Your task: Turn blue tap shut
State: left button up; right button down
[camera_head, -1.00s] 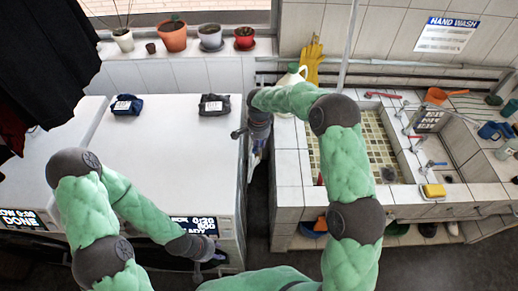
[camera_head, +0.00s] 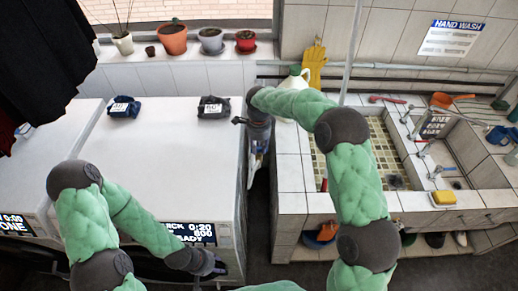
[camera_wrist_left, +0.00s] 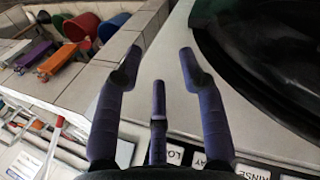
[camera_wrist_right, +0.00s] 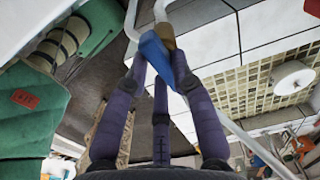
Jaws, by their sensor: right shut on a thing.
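The blue tap handle (camera_wrist_right: 153,52) shows in the right wrist view, on a brownish valve body (camera_wrist_right: 165,33) beside white pipes. My right gripper (camera_wrist_right: 158,62) is shut on this blue handle, its fingers on either side of it. In the head view my right gripper (camera_head: 255,165) points down into the narrow gap between the white machine and the tiled sink, and the tap there is hidden. My left gripper (camera_wrist_left: 160,52) is open and empty in front of the machine. It also shows in the head view, low near the machine's front (camera_head: 212,268).
The white machine (camera_head: 170,150) stands left of the gap. Potted plants (camera_head: 173,40) line the sill.

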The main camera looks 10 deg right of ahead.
aim_at(259, 149)
jog(key=shift+m, duration=0.5)
jog(key=c, duration=1)
grip_release()
jog(key=shift+c, duration=0.2)
notch_tip(259, 149, up, 12)
jog(key=shift+f, duration=0.15)
